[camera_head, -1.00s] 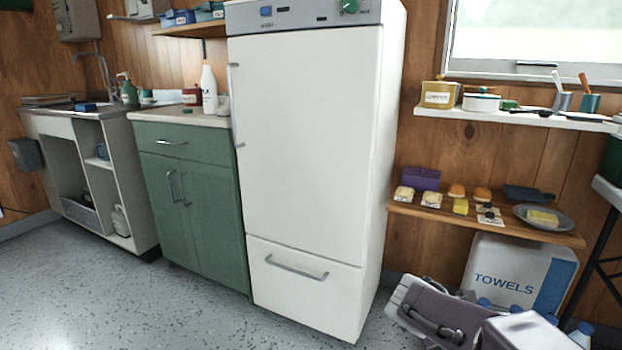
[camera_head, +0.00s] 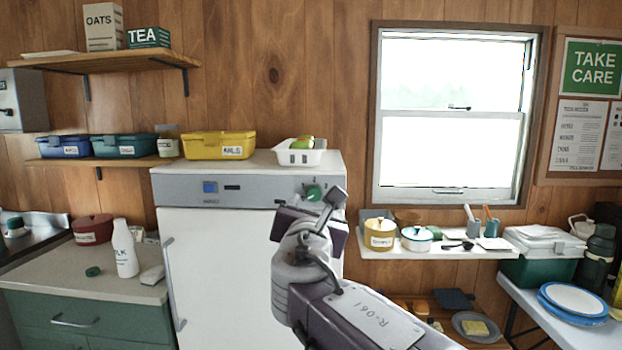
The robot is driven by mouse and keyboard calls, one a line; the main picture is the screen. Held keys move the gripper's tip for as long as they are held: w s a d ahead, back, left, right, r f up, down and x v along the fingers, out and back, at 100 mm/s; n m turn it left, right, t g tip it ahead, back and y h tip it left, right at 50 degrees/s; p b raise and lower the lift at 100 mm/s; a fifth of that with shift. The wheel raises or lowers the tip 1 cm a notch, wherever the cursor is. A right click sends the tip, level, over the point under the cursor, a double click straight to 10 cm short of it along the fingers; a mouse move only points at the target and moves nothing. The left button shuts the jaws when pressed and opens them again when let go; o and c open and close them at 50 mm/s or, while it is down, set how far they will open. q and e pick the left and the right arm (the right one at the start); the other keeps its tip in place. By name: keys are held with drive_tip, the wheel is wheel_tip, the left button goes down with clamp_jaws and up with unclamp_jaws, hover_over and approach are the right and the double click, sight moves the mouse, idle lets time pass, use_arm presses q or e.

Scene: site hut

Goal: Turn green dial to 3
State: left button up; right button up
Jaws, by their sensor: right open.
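The green dial (camera_head: 313,192) is on the grey control panel (camera_head: 250,191) at the top of the white fridge (camera_head: 222,255), toward the panel's right end. My right gripper (camera_head: 318,208) is raised in front of the panel, just below and beside the dial, with its fingers apart. One dark finger reaches up to the right of the dial, and a dark block of the gripper shows to its lower left. The gripper covers part of the dial and its markings, so I cannot read its setting or tell whether the fingers touch it. My left gripper is not in view.
A white basket (camera_head: 299,157) with green and yellow items and a yellow box (camera_head: 219,145) stand above the panel. A shelf (camera_head: 440,245) with pots is to the right, under the window. The green cabinet's counter (camera_head: 80,268) is at left.

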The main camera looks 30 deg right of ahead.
sight(314, 194)
drive_tip(key=p+x, duration=0.1)
drive_tip(key=x, duration=0.8)
drive_tip(key=shift+w+a+f, duration=0.1)
drive_tip(key=shift+w+f, duration=0.05)
clamp_jaws()
